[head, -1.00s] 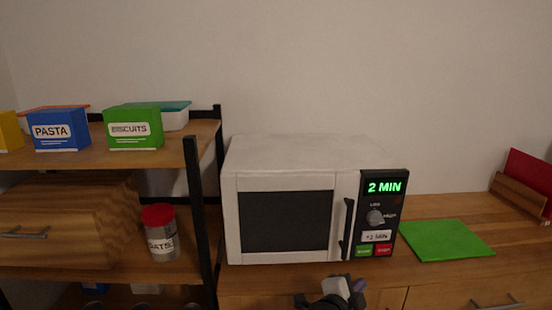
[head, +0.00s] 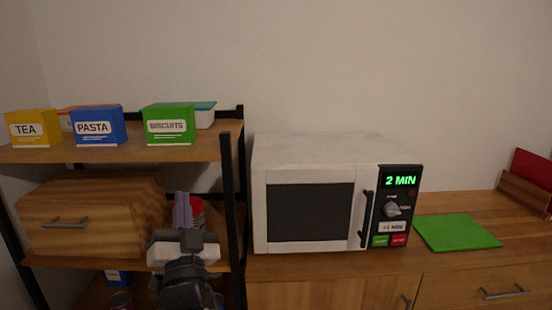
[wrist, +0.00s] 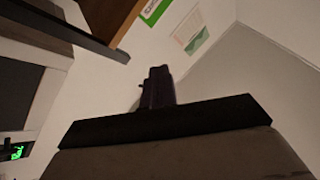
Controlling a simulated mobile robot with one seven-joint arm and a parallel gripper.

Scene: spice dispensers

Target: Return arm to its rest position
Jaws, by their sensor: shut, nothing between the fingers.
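My gripper (head: 182,210) shows in the head view at the lower left of the microwave, in front of the shelf unit. It is shut and empty, with its fingers pointing up. It partly hides the red-lidded jar (head: 197,213) on the shelf behind it. In the wrist view my shut gripper (wrist: 158,85) points toward the bare wall.
The white microwave (head: 310,148) stands on the counter, door shut, display reading 2 MIN. A green board (head: 456,233) lies to its right. The shelf unit (head: 233,185) holds yellow TEA (head: 33,129), blue PASTA (head: 98,128) and green BISCUITS (head: 168,125) boxes.

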